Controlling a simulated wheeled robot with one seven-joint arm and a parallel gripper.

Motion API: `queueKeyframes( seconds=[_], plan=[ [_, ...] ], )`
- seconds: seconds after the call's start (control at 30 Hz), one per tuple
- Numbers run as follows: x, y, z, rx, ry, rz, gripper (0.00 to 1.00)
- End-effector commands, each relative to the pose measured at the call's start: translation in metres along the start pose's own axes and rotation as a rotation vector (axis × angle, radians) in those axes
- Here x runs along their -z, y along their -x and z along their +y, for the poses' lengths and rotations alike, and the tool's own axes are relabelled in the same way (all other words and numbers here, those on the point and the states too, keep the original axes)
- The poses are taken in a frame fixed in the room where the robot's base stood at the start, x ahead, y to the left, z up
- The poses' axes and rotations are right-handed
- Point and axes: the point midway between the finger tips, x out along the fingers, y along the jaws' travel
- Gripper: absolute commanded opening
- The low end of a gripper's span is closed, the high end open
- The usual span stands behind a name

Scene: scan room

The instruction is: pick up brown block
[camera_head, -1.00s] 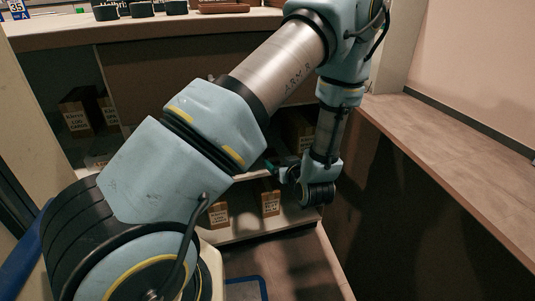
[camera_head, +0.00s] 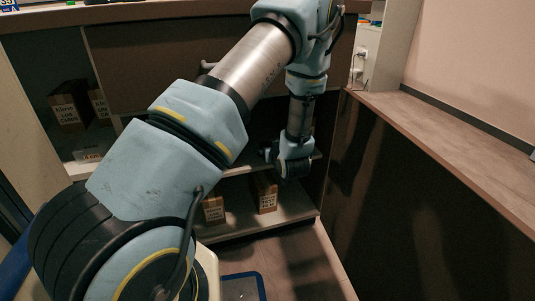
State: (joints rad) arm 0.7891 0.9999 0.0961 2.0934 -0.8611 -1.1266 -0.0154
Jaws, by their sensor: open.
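I cannot single out a plain brown block. Brown boxes with pale labels stand on the shelves: one on the lower shelf (camera_head: 265,196), another brown box left of it (camera_head: 213,208), and a larger brown box at upper left (camera_head: 68,108) with one more partly hidden beside it. My gripper (camera_head: 265,154) is at the end of my arm, in front of the shelves and above the lower boxes. It is small and dark here, turned to the left and open. I see nothing held in it. My arm hides much of the middle shelves.
A counter top (camera_head: 50,20) runs above the shelf unit. A long wooden ledge (camera_head: 440,130) with a dark panel below it closes the right side. A blue-edged item (camera_head: 242,285) lies on the floor at the bottom. Some floor before the lower shelf is clear.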

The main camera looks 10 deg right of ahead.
Motion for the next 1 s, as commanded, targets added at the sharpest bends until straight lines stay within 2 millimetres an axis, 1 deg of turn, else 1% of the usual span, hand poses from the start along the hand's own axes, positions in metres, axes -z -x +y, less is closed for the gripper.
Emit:
queueKeyframes(
  seconds=[0.17,0.9,0.97,1.0],
  plan=[
    [0.0006,0.0003,0.0,0.0,0.0,0.0,0.89],
    [0.0006,0.0005,0.0,0.0,0.0,0.0,0.06],
    [0.0006,0.0005,0.0,0.0,0.0,0.0,0.0],
    [0.0007,0.0005,0.0,0.0,0.0,0.001,0.0]
  ],
)
